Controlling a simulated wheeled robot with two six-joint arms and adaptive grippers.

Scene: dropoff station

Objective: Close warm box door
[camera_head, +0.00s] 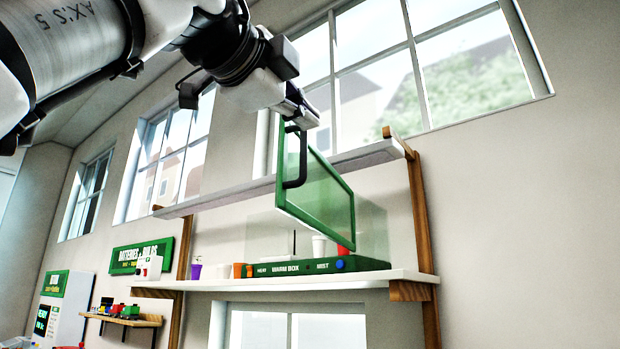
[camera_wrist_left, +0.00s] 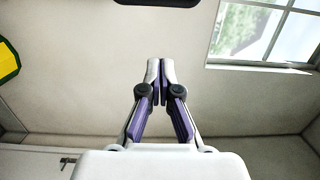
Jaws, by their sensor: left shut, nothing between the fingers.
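In the head view the warm box (camera_head: 300,267) stands on a white shelf, with a green base and clear walls. Its green-framed glass door (camera_head: 318,197) is swung open toward me. A black handle (camera_head: 296,157) sits on the door's left edge. My left gripper (camera_head: 303,112) is at the top end of the handle; I cannot tell if it touches. In the left wrist view its fingers (camera_wrist_left: 160,68) are together and empty. A dark bar at that view's top edge may be the handle. My right gripper is in neither view.
A white cup (camera_head: 318,246) and a red item (camera_head: 342,250) show at the box. Several cups, including a purple one (camera_head: 196,270), stand left of it on the lower shelf (camera_head: 400,275). An upper shelf (camera_head: 240,190) runs behind the door. Wooden posts (camera_head: 420,215) bear the shelves.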

